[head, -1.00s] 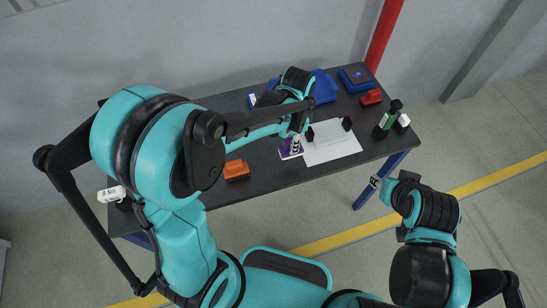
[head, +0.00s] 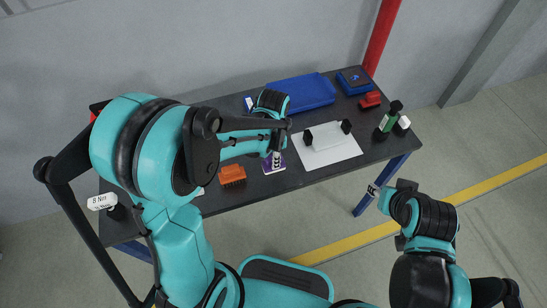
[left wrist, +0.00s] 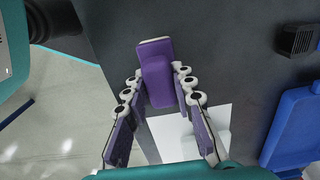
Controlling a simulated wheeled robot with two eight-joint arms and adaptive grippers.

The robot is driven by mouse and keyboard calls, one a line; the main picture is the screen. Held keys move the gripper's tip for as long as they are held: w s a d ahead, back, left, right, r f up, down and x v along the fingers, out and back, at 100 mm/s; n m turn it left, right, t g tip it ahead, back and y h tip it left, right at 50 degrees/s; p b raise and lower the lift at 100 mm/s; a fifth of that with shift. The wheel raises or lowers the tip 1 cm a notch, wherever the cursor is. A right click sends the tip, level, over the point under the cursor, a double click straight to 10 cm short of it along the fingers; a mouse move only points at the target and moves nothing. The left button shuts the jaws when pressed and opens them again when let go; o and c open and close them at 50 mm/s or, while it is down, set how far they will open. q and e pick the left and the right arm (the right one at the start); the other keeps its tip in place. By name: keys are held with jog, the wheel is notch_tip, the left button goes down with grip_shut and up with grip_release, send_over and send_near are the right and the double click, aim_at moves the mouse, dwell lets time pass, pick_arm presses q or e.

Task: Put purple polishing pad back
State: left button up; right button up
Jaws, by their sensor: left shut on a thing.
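The purple polishing pad (left wrist: 157,82) is held between the fingertips of my left gripper (left wrist: 157,76) in the left wrist view. It has a purple grip body and a paler edge at its far end. In the head view the purple pad (head: 269,166) shows under my left gripper (head: 275,150), over the dark table left of the white sheet (head: 335,155). I cannot tell whether it touches the table. My right gripper (head: 384,194) is in front of the table's right end, away from the pad; its jaws are too small to read.
A black roller piece (head: 308,138) stands on the sheet. An orange brush-like block (head: 232,175) lies left of the pad. A blue tray (head: 310,91), blue box (head: 354,79), red block (head: 370,100) and green bottle (head: 388,121) stand at the back and right.

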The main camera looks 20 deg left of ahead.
pick_arm(q)
jog(key=o, duration=1)
jog(key=shift+f, duration=0.1)
jog(key=shift+r, duration=0.25)
notch_tip(320, 180, up, 11)
jog(key=p, duration=0.5)
jog(key=s+a+r+n+t, duration=0.4)
jog(key=s+r+n+t, duration=0.2)
jog(key=s+n, duration=0.4)
jog(key=shift+a+r+n+t, duration=0.35)
jog(key=shift+r+n+t, duration=0.05)
jog(key=shift+n+t, duration=0.2)
